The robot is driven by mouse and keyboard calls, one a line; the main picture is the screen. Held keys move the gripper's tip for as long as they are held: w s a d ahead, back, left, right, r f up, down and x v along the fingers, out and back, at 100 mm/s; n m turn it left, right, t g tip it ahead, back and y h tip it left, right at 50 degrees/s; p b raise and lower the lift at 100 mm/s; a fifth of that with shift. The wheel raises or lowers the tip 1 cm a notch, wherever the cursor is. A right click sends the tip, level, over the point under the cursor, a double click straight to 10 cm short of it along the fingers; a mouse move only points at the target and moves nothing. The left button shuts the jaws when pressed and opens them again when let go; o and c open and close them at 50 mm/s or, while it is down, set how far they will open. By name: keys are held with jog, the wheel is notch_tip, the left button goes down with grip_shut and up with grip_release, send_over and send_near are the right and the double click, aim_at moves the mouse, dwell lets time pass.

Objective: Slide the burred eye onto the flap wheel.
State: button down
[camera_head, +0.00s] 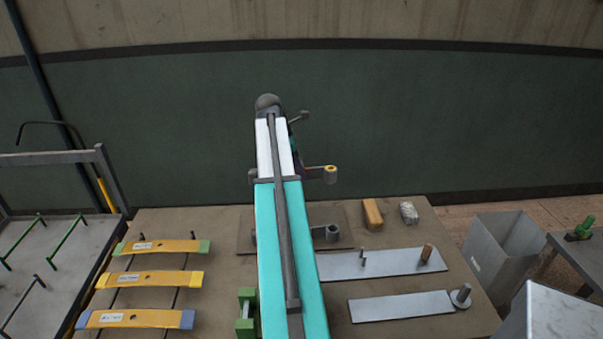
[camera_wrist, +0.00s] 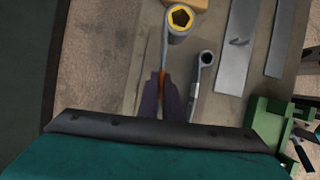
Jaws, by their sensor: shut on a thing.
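My gripper (camera_head: 303,170) is shut on the orange shank of an eye piece, held above the bench. The round grey eye (camera_head: 330,175), yellow inside its rim, sticks out to the right of the jaws. In the wrist view the eye (camera_wrist: 180,20) shows beyond the jaws (camera_wrist: 162,95), its opening dark and angular. A brown upright cylinder (camera_head: 427,253), which looks like the flap wheel, stands at the right end of the farther flat metal plate. The eye is apart from it, up and to the left in the picture. Any burr is too small to make out.
An orange-brown block (camera_head: 372,214), pale lump (camera_head: 408,213), green fixture (camera_head: 247,310) and bin (camera_head: 512,240) stand around.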

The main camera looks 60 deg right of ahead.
jog(key=shift+r+p, duration=0.8)
jog(key=shift+r, duration=0.35)
jog(key=shift+w, duration=0.1)
jog(key=w+a+f+n+b, duration=0.1)
jog(key=w+a+f, duration=0.2)
jog(key=w+a, duration=0.95)
jog(key=w+a+f+n+b, duration=0.1)
jog(key=w+a+f+b, duration=0.15)
jog(key=w+a, duration=0.95)
jog(key=a+f+b, duration=0.1)
jog(key=a+f, duration=0.2)
jog(key=a, duration=1.4)
jog(key=w+a+f+n+h+b, duration=0.1)
jog(key=a+f, duration=0.2)
jog(key=a, duration=1.4)
jog(key=shift+w+a+t, duration=0.25)
jog(key=shift+a+t, duration=0.05)
jog(key=shift+t, duration=0.1)
jog(key=shift+s, duration=0.1)
